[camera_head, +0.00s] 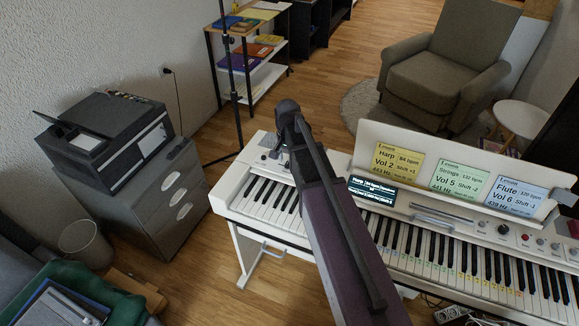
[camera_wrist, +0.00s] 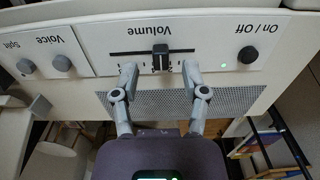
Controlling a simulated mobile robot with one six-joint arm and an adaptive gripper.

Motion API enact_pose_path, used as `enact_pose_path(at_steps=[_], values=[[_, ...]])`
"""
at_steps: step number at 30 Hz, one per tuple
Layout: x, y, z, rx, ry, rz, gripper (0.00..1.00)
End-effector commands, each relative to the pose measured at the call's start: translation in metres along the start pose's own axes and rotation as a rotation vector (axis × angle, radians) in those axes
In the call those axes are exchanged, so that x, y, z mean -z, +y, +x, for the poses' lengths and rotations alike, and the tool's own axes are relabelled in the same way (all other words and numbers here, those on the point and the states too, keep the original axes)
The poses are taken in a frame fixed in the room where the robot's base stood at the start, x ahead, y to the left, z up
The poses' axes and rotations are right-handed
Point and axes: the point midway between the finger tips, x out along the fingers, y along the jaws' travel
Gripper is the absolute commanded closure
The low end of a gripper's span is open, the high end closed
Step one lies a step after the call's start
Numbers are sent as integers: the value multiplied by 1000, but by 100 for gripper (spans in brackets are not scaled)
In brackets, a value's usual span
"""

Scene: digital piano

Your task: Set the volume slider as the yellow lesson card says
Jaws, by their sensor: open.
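The yellow lesson card (camera_head: 398,161) stands on the piano's music rest and reads Harp, 84 bpm, Vol 2, 443 Hz; its shift value is too small to read surely. The volume slider (camera_wrist: 160,57) shows upside down in the wrist view, its dark knob near the middle of its slot. Scale digits beside it are partly hidden by my fingers. My gripper (camera_wrist: 160,70) is open, one finger on each side of the knob, with gaps to both. Whether the tips reach the panel is unclear. In the head view my arm hides the slider.
The white digital piano (camera_head: 270,238) carries a lit display (camera_head: 372,190), a green card (camera_head: 459,178) and a blue card (camera_head: 515,196). An On / Off knob (camera_wrist: 247,55) with a green light and a Voice knob (camera_wrist: 62,63) flank the slider. A speaker grille (camera_wrist: 235,98) lies beside my fingers.

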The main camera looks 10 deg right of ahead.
Motion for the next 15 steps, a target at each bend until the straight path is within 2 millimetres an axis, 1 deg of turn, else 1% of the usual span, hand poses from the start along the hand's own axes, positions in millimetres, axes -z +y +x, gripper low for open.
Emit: enact_pose_path(at_steps=[1,6,15], values=[[0,0,8,0,0,0,43],[0,0,16,0,0,0,43],[0,0,20,0,0,0,43]])
